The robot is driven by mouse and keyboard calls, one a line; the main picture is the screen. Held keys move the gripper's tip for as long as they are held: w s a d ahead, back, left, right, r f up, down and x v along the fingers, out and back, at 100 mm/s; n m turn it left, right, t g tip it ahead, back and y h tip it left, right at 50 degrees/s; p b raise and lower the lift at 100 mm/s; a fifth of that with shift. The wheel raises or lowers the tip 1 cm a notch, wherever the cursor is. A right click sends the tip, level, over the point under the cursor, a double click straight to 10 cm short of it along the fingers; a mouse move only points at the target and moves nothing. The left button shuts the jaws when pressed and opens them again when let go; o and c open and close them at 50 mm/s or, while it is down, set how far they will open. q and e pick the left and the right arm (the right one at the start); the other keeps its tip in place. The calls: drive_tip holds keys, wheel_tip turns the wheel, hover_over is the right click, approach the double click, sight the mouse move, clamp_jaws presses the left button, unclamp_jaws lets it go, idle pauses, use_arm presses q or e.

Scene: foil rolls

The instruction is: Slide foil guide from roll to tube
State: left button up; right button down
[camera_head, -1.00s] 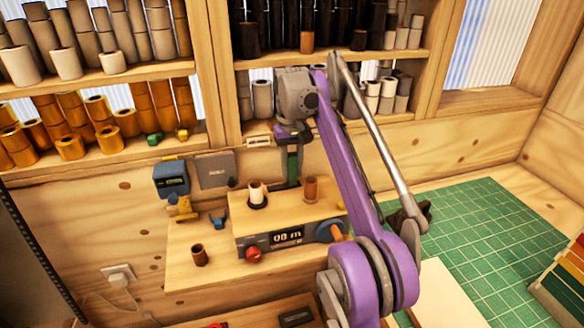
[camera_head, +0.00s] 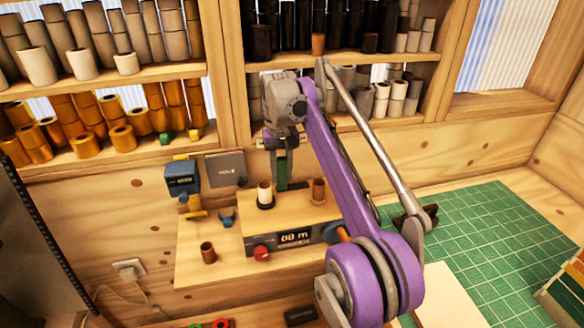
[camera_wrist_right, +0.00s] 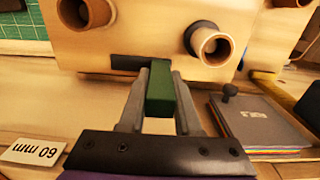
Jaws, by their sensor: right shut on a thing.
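My right gripper (camera_head: 281,150) is shut on a green upright block, which I take to be the foil guide (camera_head: 281,171). The block also shows between the fingers in the right wrist view (camera_wrist_right: 160,92). It stands at the back edge of the winding machine (camera_head: 292,238). In front of it and a little left is a pale roll (camera_head: 264,192) on a dark flange, also in the wrist view (camera_wrist_right: 208,42). To its right stands a brown tube (camera_head: 319,190), also in the wrist view (camera_wrist_right: 84,12). My left gripper is out of view.
A loose brown tube (camera_head: 208,252) stands left of the machine. A blue device (camera_head: 182,178) and a grey pad (camera_head: 226,168) are at the wall. Shelves of rolls (camera_head: 100,142) rise behind. A green cutting mat (camera_head: 470,240) lies right.

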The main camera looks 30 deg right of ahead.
drive_tip(key=shift+a, duration=0.15)
drive_tip(key=c, duration=0.9)
unclamp_jaws()
drive_tip(key=shift+c, duration=0.2)
drive_tip(key=o, duration=0.3)
drive_tip(key=shift+a, duration=0.15)
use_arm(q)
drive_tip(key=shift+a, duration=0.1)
use_arm(e)
drive_tip(key=shift+o, duration=0.2)
drive_tip(key=shift+r, duration=0.35)
wheel_tip(320, 180, up, 10)
drive_tip(key=p, duration=0.3)
drive_tip(key=shift+w+r, duration=0.1)
drive_tip(key=shift+w, duration=0.05)
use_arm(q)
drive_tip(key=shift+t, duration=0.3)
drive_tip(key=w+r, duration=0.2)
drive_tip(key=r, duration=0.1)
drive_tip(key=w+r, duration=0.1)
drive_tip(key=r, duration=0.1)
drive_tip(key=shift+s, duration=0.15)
